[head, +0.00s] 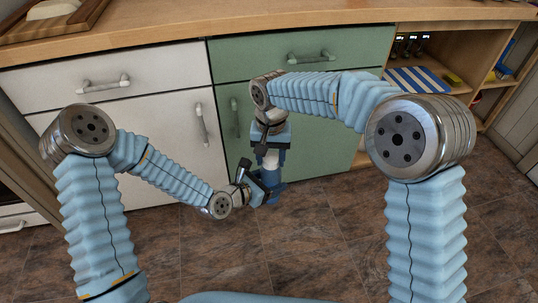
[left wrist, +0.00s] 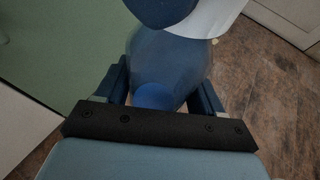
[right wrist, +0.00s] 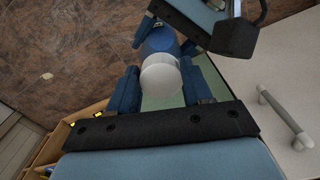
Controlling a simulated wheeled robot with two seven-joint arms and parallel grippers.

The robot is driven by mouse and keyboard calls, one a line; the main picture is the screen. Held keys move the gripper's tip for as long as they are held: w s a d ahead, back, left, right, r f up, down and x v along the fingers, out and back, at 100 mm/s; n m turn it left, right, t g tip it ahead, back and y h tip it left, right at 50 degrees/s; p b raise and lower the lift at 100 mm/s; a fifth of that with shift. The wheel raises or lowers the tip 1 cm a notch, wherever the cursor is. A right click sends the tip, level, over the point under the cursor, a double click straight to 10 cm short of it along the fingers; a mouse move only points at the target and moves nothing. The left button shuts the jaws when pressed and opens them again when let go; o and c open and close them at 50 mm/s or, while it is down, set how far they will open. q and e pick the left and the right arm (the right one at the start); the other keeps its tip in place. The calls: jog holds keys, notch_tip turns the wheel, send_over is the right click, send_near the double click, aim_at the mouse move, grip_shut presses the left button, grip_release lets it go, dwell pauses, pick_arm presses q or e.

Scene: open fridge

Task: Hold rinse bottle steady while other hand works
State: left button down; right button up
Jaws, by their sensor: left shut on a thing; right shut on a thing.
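The rinse bottle (head: 274,188) has a blue body and a white top, and is held in the air in front of the green cabinet. In the left wrist view its translucent blue body (left wrist: 168,66) lies between the fingers of my left gripper (left wrist: 165,92). In the right wrist view the bottle's round white top (right wrist: 160,76) is between the fingers of my right gripper (right wrist: 160,88). My right gripper (head: 271,155) comes from above; my left gripper (head: 264,188) comes from the left side. Both are shut on the bottle. The contact points are partly hidden by the fingers.
Green drawers (head: 300,53) and white cabinet doors (head: 150,145) with handles stand close behind the grippers. A wooden countertop (head: 240,17) runs above them. Open shelves with a striped cloth (head: 417,80) are at the right. The brown tiled floor (head: 310,235) below is clear.

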jog(key=n, duration=0.6)
jog(key=shift+w+d+r+n, duration=0.1)
jog(key=shift+w+d+n, duration=0.1)
jog(key=shift+n, duration=0.1)
jog(key=n, duration=0.9)
jog(key=shift+w+d, duration=0.1)
jog(key=shift+w, duration=0.05)
jog(key=n, duration=0.5)
jog(key=shift+w+n, duration=0.1)
jog(key=shift+n, duration=0.2)
jog(key=n, duration=0.3)
jog(key=shift+r, duration=0.1)
jog(key=shift+r, duration=0.2)
jog(key=shift+r, duration=0.9)
